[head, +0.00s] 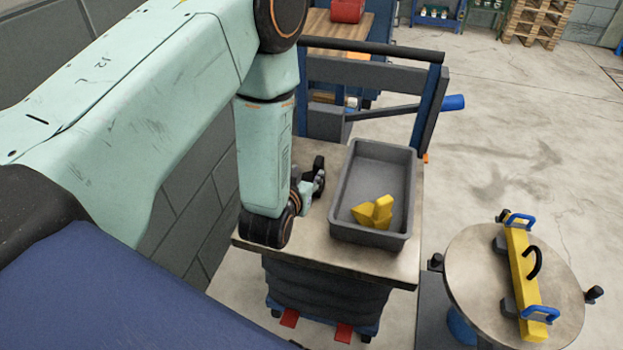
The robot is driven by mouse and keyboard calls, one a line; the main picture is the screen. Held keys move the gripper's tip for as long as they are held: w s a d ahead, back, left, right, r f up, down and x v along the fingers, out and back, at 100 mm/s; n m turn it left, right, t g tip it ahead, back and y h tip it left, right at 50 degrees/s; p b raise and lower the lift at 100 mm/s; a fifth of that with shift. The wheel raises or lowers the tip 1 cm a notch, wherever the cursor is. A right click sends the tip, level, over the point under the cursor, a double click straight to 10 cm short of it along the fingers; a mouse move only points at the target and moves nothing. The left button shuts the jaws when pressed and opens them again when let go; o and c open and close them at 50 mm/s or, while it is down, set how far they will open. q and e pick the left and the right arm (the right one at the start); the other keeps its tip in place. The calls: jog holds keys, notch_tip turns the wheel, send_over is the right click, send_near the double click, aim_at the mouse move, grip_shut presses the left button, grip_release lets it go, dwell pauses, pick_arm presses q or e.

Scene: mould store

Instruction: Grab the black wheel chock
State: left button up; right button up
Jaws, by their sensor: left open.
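My left gripper (317,180) is over the lift table top (379,263), just left of the grey bin (342,229). It is small and partly hidden behind my left wrist, and it is open. A dark shape sits right at its fingers; I cannot tell whether it is a finger or the black wheel chock. No black chock shows clearly elsewhere. Yellow wedge-shaped blocks (375,212) lie inside the bin, near its front end. My right gripper is not in view.
A round table (467,267) at the right bears a yellow beam (522,265) with blue handles. The lift table has a dark push bar (374,48) at its far end and red pedals (343,332) below. A block wall is at the left. Open floor lies at the upper right.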

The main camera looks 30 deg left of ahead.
aim_at(316, 166)
pick_arm(q)
jog(key=x, duration=0.2)
jog(key=b+x, duration=0.1)
jog(key=x, duration=0.1)
jog(key=b+x, duration=0.1)
jog(key=x, duration=0.2)
jog(key=shift+d, duration=0.4)
jog(key=shift+w+a+f, duration=0.1)
jog(key=shift+w+f, duration=0.15)
jog(key=shift+w, duration=0.2)
jog(key=shift+c, duration=0.4)
grip_shut()
jog(key=shift+r, duration=0.1)
